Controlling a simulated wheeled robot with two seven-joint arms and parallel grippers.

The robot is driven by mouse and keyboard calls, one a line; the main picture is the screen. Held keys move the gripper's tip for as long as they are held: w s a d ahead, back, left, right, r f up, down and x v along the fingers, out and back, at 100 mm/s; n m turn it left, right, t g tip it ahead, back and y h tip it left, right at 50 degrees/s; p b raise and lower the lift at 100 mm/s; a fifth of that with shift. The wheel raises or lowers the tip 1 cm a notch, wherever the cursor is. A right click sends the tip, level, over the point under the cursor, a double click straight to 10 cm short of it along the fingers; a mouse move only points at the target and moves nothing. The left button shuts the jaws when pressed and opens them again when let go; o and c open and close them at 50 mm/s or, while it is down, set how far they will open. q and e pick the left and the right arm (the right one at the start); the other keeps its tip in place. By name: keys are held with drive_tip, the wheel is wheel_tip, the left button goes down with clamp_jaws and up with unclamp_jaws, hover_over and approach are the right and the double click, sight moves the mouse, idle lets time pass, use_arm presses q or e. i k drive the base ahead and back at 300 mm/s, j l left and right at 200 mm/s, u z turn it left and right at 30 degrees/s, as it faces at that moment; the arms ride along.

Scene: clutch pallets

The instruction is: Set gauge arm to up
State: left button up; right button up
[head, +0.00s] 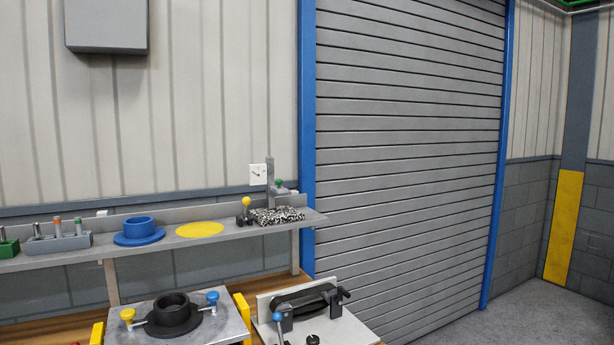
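What looks like the gauge stands at the right end of the grey shelf (170,249). It has a black-and-white speckled base (277,216) and a grey upright post (270,172). A small grey part with a green knob (280,184) sits beside the post, low down and just above the base. I cannot tell for sure that this part is the gauge arm. A yellow ball knob (246,201) on a dark stem stands just left of the base. Neither of my grippers is in view.
On the shelf are a blue flanged ring (139,229), a yellow disc (200,230) and a grey rack (58,242) of pins. Below, a metal plate holds a black ring (173,314), beside a pale board with a black clamped part (303,300). A roller shutter (410,140) stands right.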

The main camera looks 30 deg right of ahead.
sight(278, 189)
drive_tip(key=i+l, duration=0.2)
drive_tip(key=l, duration=0.2)
drive_tip(key=i+l, duration=0.15)
drive_tip(key=l, duration=0.2)
drive_tip(key=i+l, duration=0.2)
drive_tip(key=l, duration=0.2)
drive_tip(key=i+l, duration=0.2)
drive_tip(key=l, duration=0.15)
drive_tip(key=i+l, duration=0.15)
drive_tip(key=l, duration=0.25)
